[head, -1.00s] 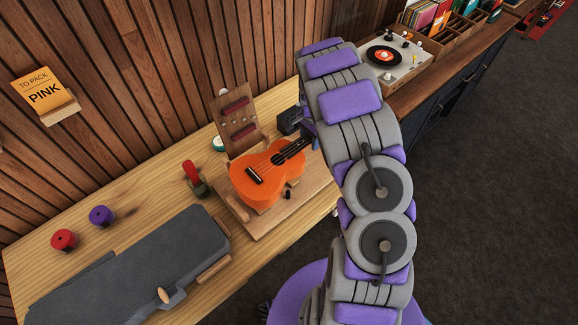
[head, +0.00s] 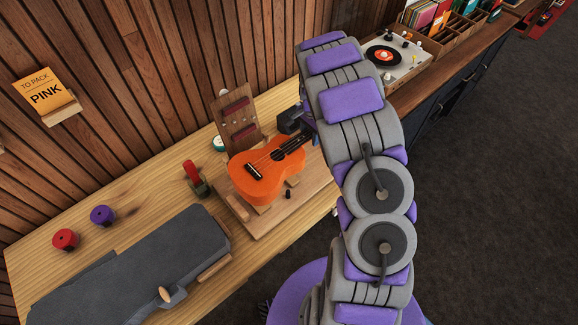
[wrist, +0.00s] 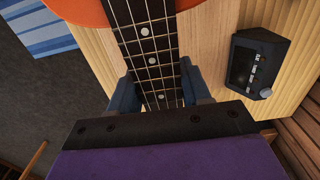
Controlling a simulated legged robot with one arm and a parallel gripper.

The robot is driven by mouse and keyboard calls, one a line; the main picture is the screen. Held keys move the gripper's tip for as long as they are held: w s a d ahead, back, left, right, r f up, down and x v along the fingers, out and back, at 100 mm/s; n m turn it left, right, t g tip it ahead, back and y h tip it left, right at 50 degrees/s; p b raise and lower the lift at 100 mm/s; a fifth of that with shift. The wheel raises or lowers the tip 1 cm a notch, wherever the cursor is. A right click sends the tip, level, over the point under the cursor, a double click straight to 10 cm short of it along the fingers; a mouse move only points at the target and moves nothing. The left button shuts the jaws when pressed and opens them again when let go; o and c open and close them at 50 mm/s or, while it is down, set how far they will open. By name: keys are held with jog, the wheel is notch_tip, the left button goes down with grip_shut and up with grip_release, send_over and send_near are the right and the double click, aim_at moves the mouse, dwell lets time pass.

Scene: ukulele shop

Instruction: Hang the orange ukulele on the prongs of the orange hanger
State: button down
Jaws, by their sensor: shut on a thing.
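The orange ukulele (head: 259,176) lies face up above a wooden stand on the bench in the head view, its neck pointing up and right. My gripper (wrist: 160,90) is shut on the ukulele's neck, with a blue finger on each side of the fretboard in the wrist view. The ukulele's orange body (wrist: 90,10) shows at the top edge there. In the head view my arm hides most of the gripper and the headstock. No orange hanger shows in either view.
A wooden stand (head: 279,207) with an upright padded back (head: 238,119) stands under and behind the ukulele. A dark device (wrist: 256,65) sits close beside the neck. A grey case (head: 150,262) lies at front left. A "TO PACK PINK" card (head: 46,92) is on the wall.

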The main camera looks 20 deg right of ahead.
jog(key=shift+r+p, duration=0.55)
jog(key=shift+r, duration=1.55)
